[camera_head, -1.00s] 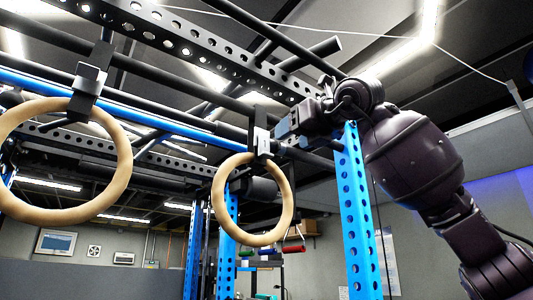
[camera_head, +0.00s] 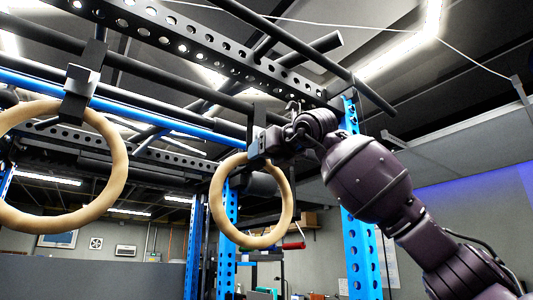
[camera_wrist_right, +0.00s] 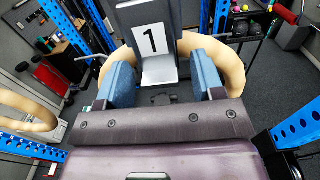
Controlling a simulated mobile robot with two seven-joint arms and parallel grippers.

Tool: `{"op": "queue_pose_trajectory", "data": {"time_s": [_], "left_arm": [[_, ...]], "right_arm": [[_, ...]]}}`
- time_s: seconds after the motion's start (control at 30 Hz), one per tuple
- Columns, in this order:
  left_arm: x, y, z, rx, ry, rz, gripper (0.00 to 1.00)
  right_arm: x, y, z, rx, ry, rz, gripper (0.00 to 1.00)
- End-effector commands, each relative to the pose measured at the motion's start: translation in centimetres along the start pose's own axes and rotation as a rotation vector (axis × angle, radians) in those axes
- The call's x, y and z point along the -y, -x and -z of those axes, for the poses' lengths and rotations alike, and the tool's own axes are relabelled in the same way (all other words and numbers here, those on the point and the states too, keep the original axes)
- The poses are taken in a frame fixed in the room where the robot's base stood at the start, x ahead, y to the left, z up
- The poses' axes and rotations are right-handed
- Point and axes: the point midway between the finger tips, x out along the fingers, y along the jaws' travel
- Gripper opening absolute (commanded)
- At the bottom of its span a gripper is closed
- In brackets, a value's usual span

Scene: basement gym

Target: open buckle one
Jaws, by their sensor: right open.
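Buckle one, a metal plate marked with a black "1" (camera_wrist_right: 151,40), sits at the top of the right wrist view on a dark grey strap, with a pale lower ledge. My right gripper (camera_wrist_right: 165,80) is open, its two blue finger pads on either side below the label and apart from each other. In the head view the right gripper (camera_head: 262,146) is at the top of the right wooden ring (camera_head: 217,200) and hides most of the buckle. The dark strap (camera_head: 258,112) shows above it. I cannot tell whether the pads touch the buckle. My left gripper is not in view.
A second wooden ring (camera_head: 118,165) hangs at the left from its own buckle (camera_head: 80,82). A blue rack bar (camera_head: 150,112) and black beams run overhead. A blue upright (camera_head: 357,245) stands close behind my right arm.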

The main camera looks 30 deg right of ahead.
Motion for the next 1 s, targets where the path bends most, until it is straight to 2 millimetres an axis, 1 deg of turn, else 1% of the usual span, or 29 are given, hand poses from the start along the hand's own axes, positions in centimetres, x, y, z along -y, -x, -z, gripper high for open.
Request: {"op": "queue_pose_trajectory", "data": {"time_s": [0.1, 0.13, 0.4, 0.43, 0.47, 0.77, 1.0], "left_arm": [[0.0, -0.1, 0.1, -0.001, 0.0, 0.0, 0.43], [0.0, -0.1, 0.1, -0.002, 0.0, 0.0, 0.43], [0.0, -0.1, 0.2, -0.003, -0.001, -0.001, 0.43], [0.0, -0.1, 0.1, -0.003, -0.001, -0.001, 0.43], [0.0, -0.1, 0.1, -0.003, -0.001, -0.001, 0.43], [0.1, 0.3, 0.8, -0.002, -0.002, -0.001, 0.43], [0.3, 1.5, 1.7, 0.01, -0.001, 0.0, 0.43]], "right_arm": [[0.0, 0.0, 0.0, 0.0, 0.0, 0.0, 0.62], [0.0, 0.0, 0.0, 0.0, 0.0, 0.0, 0.6], [0.0, 0.0, 0.0, 0.0, 0.0, 0.0, 0.19], [0.0, 0.0, 0.0, 0.0, 0.0, 0.0, 0.14], [0.0, 0.0, 0.0, 0.0, 0.0, 0.0, 0.12], [0.0, 0.3, -0.4, -0.042, 0.001, 0.001, 0.12], [0.0, 1.1, -0.9, -0.185, 0.0, 0.0, 0.12]]}}
